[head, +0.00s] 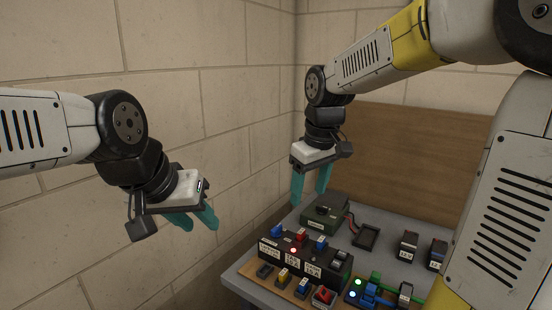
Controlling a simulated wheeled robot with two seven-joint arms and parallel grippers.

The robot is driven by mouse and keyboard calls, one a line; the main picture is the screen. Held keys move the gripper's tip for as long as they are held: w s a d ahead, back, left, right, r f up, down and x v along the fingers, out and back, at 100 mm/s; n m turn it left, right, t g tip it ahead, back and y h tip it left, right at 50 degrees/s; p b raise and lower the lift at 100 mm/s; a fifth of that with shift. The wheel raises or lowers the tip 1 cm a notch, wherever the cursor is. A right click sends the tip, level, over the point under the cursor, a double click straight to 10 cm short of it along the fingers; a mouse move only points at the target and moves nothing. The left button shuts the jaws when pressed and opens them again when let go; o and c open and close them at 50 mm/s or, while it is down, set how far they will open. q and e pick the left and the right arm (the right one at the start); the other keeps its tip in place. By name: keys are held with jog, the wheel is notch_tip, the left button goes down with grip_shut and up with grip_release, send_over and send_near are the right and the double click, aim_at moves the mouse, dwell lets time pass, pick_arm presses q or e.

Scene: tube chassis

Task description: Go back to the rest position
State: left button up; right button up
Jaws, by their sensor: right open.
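My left gripper (200,226) hangs at the left in front of the block wall. Its two teal fingers point down and right, stand apart and hold nothing. It is clear of the table. My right gripper (308,196) points down above the back left part of the grey table (240,283). Neither gripper is seen touching anything.
A black switch box (305,262) with coloured switches and a lit red lamp stands on the table. Small modules sit on a wooden strip in front. A black tray (366,237) and two labelled blocks (408,246) stand behind. A brown board (410,150) is at the back.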

jog(key=s+d+r+m+t+y, duration=0.1)
jog(key=s+d+m+t, duration=0.2)
jog(key=s, duration=1.1)
jog(key=shift+s+d+r+m+t, duration=0.15)
jog(key=shift+d+m+t, duration=0.25)
jog(key=shift+d+m, duration=1.4)
